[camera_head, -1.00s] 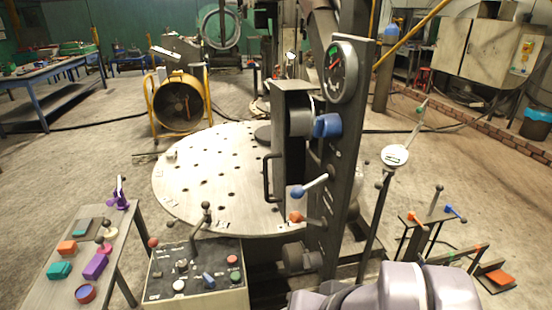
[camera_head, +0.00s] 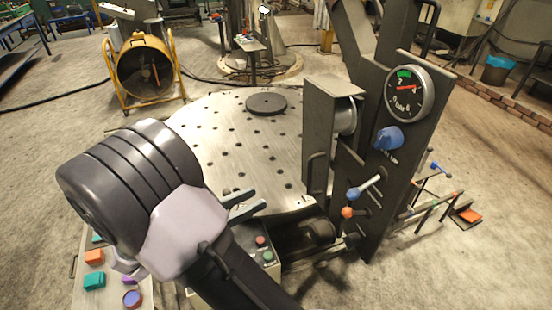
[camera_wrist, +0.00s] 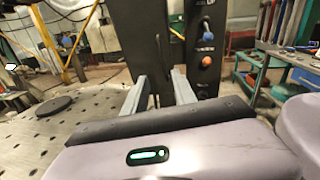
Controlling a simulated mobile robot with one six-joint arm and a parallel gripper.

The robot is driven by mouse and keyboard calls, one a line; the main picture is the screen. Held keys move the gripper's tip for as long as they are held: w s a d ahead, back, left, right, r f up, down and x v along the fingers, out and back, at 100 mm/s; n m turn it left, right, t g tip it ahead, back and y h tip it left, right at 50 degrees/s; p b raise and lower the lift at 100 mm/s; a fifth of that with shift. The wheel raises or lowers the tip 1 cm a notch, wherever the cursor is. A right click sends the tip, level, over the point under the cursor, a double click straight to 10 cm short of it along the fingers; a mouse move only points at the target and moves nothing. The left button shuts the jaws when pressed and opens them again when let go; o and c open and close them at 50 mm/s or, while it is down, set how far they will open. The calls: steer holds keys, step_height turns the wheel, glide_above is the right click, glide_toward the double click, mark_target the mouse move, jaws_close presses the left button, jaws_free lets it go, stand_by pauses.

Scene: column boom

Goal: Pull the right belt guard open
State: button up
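The belt guard (camera_head: 320,125) is a dark grey box-like cover on the left side of the dark column, beside a grey drum. A dark bar handle (camera_head: 315,178) stands upright on it. I see only one such guard. My gripper (camera_head: 260,198) is open and empty, its two grey fingers pointing right towards the handle with a gap between. In the wrist view the fingers (camera_wrist: 159,84) are spread apart, and the dark handle (camera_wrist: 158,52) shows beyond them, roughly centred. The guard's dark face (camera_wrist: 140,25) stands behind it. Whether the guard is ajar I cannot tell.
The column carries a gauge (camera_head: 407,93), a blue knob (camera_head: 388,138), and levers with blue (camera_head: 353,194) and orange (camera_head: 347,212) ends. A perforated round table (camera_head: 215,130) lies behind my gripper. A control box (camera_head: 262,245) is below. A side table with coloured blocks is lower left.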

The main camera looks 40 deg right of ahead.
mark_target(308, 191)
steer(key=d+b, duration=0.1)
steer(key=d, duration=0.4)
steer(key=d+b, duration=0.2)
steer(key=d, duration=0.4)
steer(key=s+d+b, duration=0.1)
steer(key=d+b, duration=0.1)
steer(key=d, duration=0.3)
steer(key=shift+s+d, duration=0.1)
steer(key=shift+d, duration=0.3)
jaws_close()
steer(key=shift+f, duration=0.1)
